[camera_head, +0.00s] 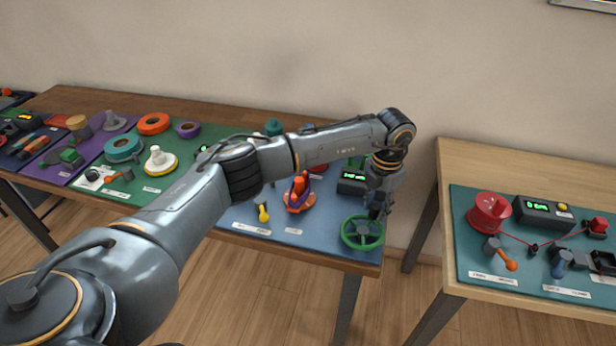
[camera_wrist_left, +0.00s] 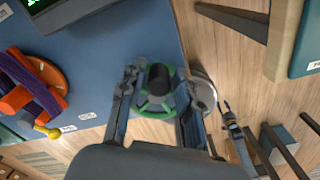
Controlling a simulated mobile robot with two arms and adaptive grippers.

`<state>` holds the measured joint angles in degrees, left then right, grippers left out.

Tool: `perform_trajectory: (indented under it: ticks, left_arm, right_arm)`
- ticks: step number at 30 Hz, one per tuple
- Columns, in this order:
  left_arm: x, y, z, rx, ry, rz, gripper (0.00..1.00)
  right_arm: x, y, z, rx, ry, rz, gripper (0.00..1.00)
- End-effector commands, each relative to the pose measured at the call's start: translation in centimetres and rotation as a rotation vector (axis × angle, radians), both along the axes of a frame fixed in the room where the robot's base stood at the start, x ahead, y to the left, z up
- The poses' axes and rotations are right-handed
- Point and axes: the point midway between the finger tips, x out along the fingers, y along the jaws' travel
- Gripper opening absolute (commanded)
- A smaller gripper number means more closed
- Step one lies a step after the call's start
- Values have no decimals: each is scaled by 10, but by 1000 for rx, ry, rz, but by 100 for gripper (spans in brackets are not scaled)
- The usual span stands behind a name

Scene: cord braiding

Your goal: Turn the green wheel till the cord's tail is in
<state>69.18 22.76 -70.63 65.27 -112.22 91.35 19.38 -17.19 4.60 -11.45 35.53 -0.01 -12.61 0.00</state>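The green wheel (camera_head: 362,232) stands at the front right corner of the blue mat. My left gripper (camera_head: 378,208) points down at the wheel's upper right side. In the left wrist view the green wheel (camera_wrist_left: 150,103) and a dark round knob (camera_wrist_left: 159,79) show between the two fingers of my left gripper (camera_wrist_left: 157,90). The fingers are spread, with a gap on each side of the knob. A purple cord (camera_head: 299,186) is wound on an orange holder (camera_head: 300,203) left of the wheel; its tail cannot be made out.
A dark box with a green display (camera_head: 352,184) stands behind the wheel. A yellow-knobbed lever (camera_head: 263,213) is on the mat's left part. A second table (camera_head: 452,170) with a red reel (camera_head: 488,212) stands to the right, past a floor gap. My left arm hides much of the mat.

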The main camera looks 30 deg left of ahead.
Motion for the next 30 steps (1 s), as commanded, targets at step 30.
perform_trajectory:
  ticks: [30]
  left_arm:
    - [0, 0, 107, 2, 2, 0, 49]
  right_arm:
    - [0, 0, 0, 0, 0, 0, 33]
